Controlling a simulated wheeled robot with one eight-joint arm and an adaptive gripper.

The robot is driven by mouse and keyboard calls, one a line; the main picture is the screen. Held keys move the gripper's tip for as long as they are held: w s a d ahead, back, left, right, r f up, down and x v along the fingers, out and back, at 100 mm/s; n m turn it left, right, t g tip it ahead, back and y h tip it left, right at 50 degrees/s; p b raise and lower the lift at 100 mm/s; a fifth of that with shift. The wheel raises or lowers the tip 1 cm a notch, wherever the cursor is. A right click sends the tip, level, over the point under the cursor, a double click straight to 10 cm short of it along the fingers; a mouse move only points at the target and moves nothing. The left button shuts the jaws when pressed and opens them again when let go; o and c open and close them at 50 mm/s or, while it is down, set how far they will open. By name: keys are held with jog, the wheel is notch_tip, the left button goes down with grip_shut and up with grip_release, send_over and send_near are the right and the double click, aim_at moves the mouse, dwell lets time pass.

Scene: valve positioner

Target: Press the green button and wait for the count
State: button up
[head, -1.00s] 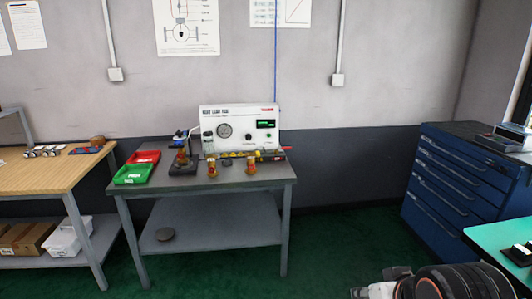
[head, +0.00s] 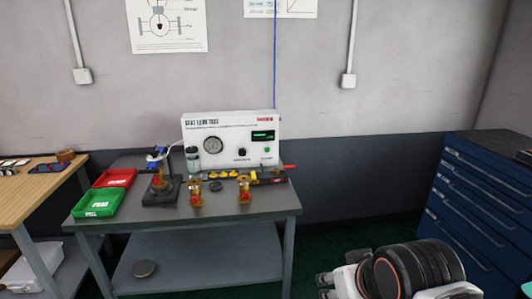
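The white seat leak test unit (head: 222,132) stands at the back of the grey table. Its front carries a round gauge, a dark knob, a lit green display (head: 263,135) and a small green button (head: 267,149) below the display. The display text is too small to read. My gripper (head: 323,287) is low at the bottom right, in front of and to the right of the table, well apart from the unit. Its fingers are small and partly cut by the frame, so its opening is unclear.
Two brass valves (head: 196,194) (head: 244,189) stand on the grey table (head: 225,210), with a fixture (head: 161,187) to their left. Red (head: 113,178) and green (head: 98,202) trays sit at the left. A blue drawer cabinet (head: 478,190) stands right; floor between is clear.

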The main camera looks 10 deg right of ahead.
grip_shut()
dwell(1.4)
